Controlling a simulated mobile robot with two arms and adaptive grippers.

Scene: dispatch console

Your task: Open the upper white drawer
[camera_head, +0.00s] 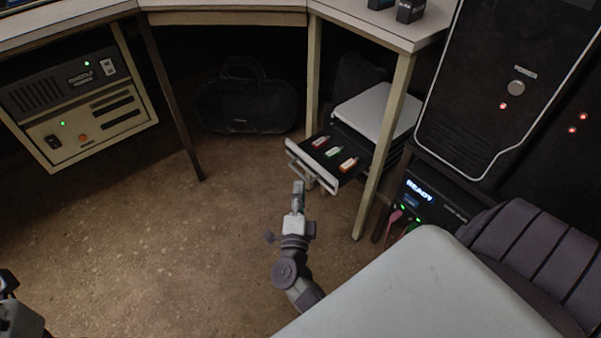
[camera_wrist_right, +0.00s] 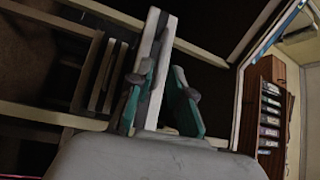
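The upper white drawer is pulled out of the white-topped cabinet (camera_head: 378,108) under the desk. Its white front (camera_head: 311,168) faces me, and its dark tray holds several small coloured items (camera_head: 334,152). My right gripper (camera_head: 298,186) is just in front of the drawer front, low near its handle. In the right wrist view, its teal-padded fingers (camera_wrist_right: 163,95) stand apart on either side of the pale drawer-front bar (camera_wrist_right: 152,62), with a gap at the right finger. Part of my left arm shows at the bottom left edge; its fingers cannot be made out.
A desk leg (camera_head: 384,150) stands close to the right of the drawer. A black bag (camera_head: 246,104) lies under the desk. A dark console unit with a READY display (camera_head: 420,190) is at the right. The floor left of my right arm is clear.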

